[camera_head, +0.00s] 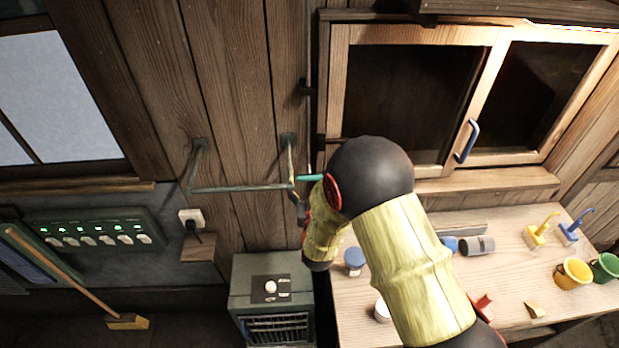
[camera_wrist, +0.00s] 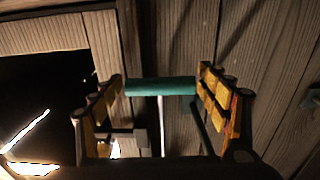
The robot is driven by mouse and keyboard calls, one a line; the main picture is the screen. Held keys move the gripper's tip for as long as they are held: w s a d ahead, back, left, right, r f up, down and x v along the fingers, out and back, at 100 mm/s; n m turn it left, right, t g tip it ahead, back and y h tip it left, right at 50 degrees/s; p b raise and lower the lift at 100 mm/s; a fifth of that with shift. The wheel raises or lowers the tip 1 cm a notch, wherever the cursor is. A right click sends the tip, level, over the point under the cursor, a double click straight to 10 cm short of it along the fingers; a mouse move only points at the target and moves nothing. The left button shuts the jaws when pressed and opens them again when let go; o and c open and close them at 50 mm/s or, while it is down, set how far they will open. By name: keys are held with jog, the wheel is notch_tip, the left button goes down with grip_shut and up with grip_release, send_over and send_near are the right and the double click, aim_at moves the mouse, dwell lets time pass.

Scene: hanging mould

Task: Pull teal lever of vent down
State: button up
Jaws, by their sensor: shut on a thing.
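The teal lever (camera_head: 311,178) is a short bar at the wall, just left of my dark round arm joint. A thin vertical rod (camera_head: 310,120) runs up the wall above it. In the wrist view the teal lever (camera_wrist: 160,86) lies crosswise between the two yellow-padded fingers of my gripper (camera_wrist: 162,80), one finger at each end. A pale rod (camera_wrist: 161,125) meets the bar near its middle. My gripper is shut on the lever. In the head view my gripper (camera_head: 296,190) is mostly hidden behind my arm.
A metal wall rail (camera_head: 240,188) is just left of the lever. A wooden-framed window (camera_head: 410,95) with a blue handle (camera_head: 467,141) is at the right. A workbench (camera_head: 500,240) with cups and tools and a grey heater (camera_head: 273,295) stand below.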

notch_tip(320, 180, down, 5)
jog(key=b, duration=0.4)
jog(key=shift+r+b, duration=0.15)
jog(key=shift+b, duration=0.15)
jog(key=o, duration=1.7)
jog(key=s, duration=1.2)
jog(key=shift+c, duration=0.4)
